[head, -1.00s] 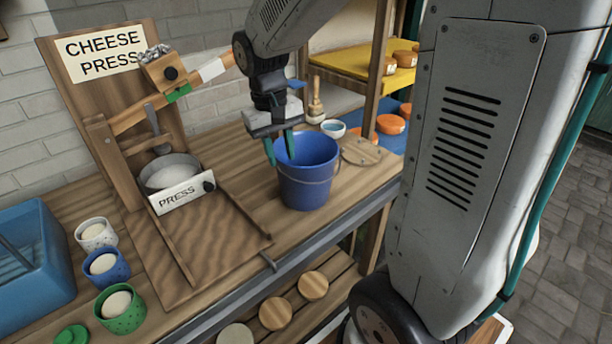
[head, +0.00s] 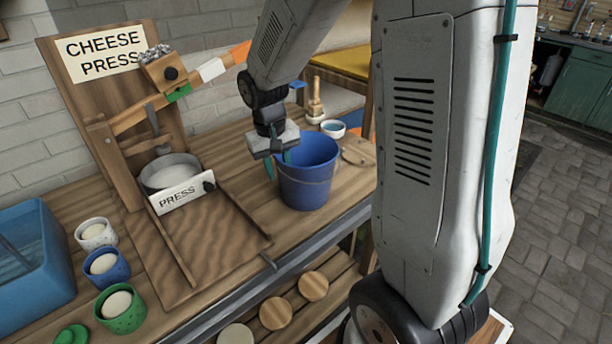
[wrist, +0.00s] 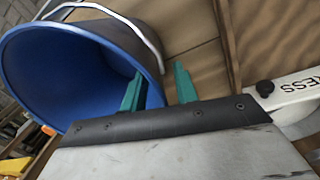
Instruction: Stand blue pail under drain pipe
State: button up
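The blue pail (head: 308,185) stands upright on the wooden bench, right of the cheese press, with a thin wire handle. My gripper (head: 279,164) is at the pail's left rim, pointing down. Its teal fingers are apart. In the wrist view, one finger of my gripper (wrist: 160,88) is over the pail's blue inside (wrist: 70,75) and the other is outside, with the rim between them. I see no grip on the rim.
The cheese press (head: 120,125) holds a grey pot (head: 168,170) behind its sloping board. Several small cups and a blue basin (head: 30,265) stand at left. A wooden lid (head: 358,152) and a small bowl (head: 333,127) are right of the pail. A slatted shelf lies below.

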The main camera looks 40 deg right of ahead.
grip_shut()
dwell(1.4)
